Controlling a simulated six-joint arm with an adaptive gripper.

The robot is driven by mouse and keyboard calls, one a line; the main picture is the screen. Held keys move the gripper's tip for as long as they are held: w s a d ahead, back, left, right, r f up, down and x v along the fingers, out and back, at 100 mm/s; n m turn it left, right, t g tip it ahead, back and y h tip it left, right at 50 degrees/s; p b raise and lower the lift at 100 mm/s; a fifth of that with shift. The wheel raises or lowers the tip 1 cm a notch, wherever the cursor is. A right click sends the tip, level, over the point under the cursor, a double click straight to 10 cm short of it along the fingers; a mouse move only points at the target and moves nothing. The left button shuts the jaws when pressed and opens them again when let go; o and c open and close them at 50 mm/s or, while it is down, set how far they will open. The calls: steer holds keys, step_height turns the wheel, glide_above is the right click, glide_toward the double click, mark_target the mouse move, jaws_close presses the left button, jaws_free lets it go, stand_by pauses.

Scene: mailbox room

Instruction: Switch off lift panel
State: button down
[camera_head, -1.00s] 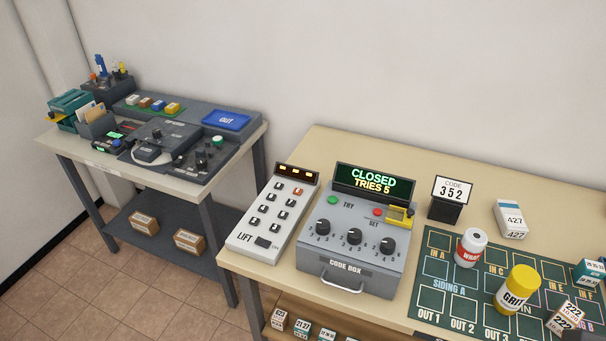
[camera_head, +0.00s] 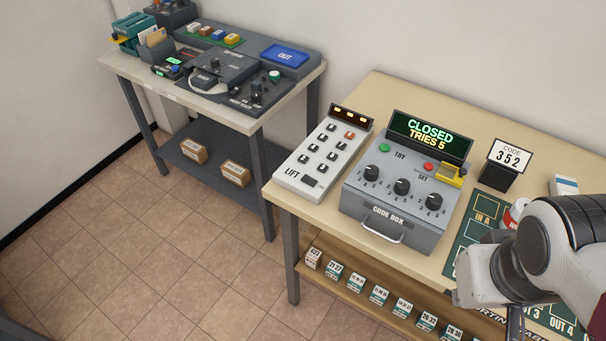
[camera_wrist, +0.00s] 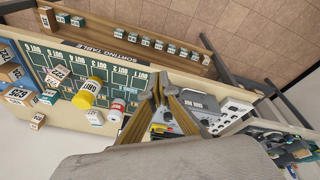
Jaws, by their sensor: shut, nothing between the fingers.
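The lift panel (camera_head: 319,165) is a pale sloped box with rows of black buttons, one red button and a dark display (camera_head: 351,117) showing amber marks. A dark switch (camera_head: 310,181) sits beside the word LIFT at its front end. The panel also shows in the wrist view (camera_wrist: 236,107), right of my gripper. My gripper (camera_wrist: 160,90) is shut and empty, its fingers seen against the code box. In the head view my arm stands at the right, well apart from the panel, and the fingertips cannot be made out.
The grey code box (camera_head: 398,193), reading CLOSED and TRIES 5, stands right of the panel, between it and my arm. A code card (camera_head: 509,157) stands behind. Small boxes line the lower shelf (camera_head: 345,287). A second table (camera_head: 235,117) stands left, across a gap.

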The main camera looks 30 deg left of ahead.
steer(key=w+a+f+n+t+h, duration=0.1)
steer(key=w+a+f+t, duration=0.2)
steer(key=a, duration=1.2)
steer(key=w+a+f+t, duration=0.1)
steer(key=w+a+f, duration=0.3)
steer(key=a, duration=1.1)
steer(key=w+a+r+m+t+y, duration=0.1)
steer(key=w+a+r+m+t, duration=0.1)
steer(key=a+m, duration=0.5)
steer(key=shift+w+a+r+y, duration=0.3)
steer(key=shift+w+a+r, duration=0.15)
steer(key=shift+w, duration=0.25)
steer(key=shift+f, duration=0.1)
glide_above(308, 175)
steer(key=s, duration=0.3)
steer(key=f, duration=0.4)
steer(key=d+f, duration=0.1)
steer(key=f, duration=0.2)
step_height(308, 175, down, 2)
steer(key=shift+a, duration=0.15)
steer(key=shift+a+f, duration=0.15)
steer(key=shift+f, duration=0.8)
